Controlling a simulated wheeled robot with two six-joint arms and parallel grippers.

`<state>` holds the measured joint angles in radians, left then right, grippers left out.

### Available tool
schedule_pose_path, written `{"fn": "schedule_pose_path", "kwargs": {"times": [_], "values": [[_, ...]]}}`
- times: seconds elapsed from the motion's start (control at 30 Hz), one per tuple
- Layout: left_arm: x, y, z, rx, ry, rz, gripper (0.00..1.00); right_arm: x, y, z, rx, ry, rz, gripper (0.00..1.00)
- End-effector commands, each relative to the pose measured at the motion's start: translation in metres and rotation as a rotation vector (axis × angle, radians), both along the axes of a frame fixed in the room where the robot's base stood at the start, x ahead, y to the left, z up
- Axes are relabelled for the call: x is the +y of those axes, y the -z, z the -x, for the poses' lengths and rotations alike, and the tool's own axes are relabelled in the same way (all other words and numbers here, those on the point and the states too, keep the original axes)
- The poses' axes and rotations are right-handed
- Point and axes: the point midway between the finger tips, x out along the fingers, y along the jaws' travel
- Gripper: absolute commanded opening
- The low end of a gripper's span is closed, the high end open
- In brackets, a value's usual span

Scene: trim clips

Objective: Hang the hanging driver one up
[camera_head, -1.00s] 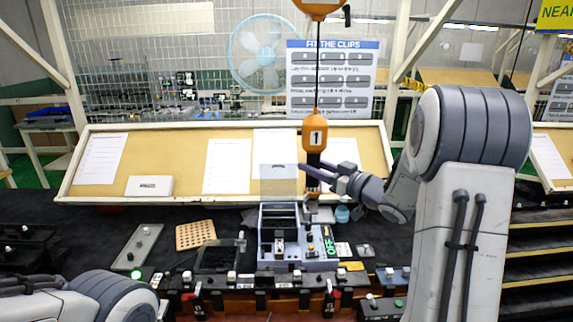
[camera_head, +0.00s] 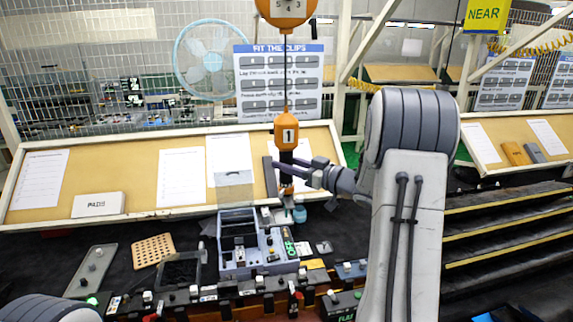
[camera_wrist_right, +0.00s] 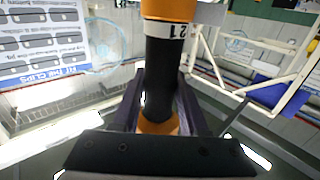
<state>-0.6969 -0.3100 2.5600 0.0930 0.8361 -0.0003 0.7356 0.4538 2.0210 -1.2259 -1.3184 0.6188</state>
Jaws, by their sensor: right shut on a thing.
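The hanging driver one (camera_head: 286,136) has an orange body marked 1 and a dark grip below. It hangs upright on a thin cord under an orange balancer (camera_head: 285,10). My right gripper (camera_head: 287,170) is shut around the dark grip, above the blue-grey fixture. In the right wrist view the black grip (camera_wrist_right: 160,75) stands between both fingers, with an orange part and a pale label above it. The driver's lower tip is hard to make out. My left arm shows only in the lower left corner, with its gripper out of view.
The blue-grey fixture (camera_head: 228,262) stands below the driver on the dark bench. A perforated tan board (camera_head: 153,250) and a grey plate (camera_head: 91,270) lie to its left. A tilted notice board (camera_head: 140,180) rises behind. Yellow-edged shelves (camera_head: 510,225) are at right.

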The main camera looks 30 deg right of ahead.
Motion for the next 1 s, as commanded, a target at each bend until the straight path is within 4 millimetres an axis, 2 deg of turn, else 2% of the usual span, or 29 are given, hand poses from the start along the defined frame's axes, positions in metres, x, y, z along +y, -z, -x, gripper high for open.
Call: {"fn": "schedule_pose_path", "kwargs": {"times": [0.3, 0.33, 0.4, 0.63, 0.7, 1.0], "values": [[0.0000, 0.0002, 0.0000, 0.000, 0.000, 0.000, 0.00, 0.0001, 0.0001, -0.0001, 0.000, 0.000, 0.000, 0.00], [0.0000, 0.0002, 0.0000, 0.000, 0.000, 0.000, 0.00, 0.0001, 0.0001, -0.0001, 0.000, 0.000, 0.000, 0.55], [0.0000, 0.0002, 0.0000, 0.000, 0.000, 0.000, 0.00, 0.0002, 0.0001, 0.0000, 0.000, 0.000, 0.000, 0.78], [0.0000, 0.0002, 0.0000, 0.000, 0.000, 0.000, 0.00, 0.0002, 0.0002, 0.0000, 0.000, 0.000, 0.000, 0.78], [0.0000, 0.0004, 0.0000, 0.000, 0.000, 0.000, 0.00, 0.0003, 0.0019, 0.0001, 0.004, 0.000, -0.001, 1.00], [0.0000, 0.0002, 0.0000, 0.000, 0.000, 0.000, 0.00, 0.0002, 0.0008, 0.0001, 0.001, 0.000, -0.001, 1.00]]}}
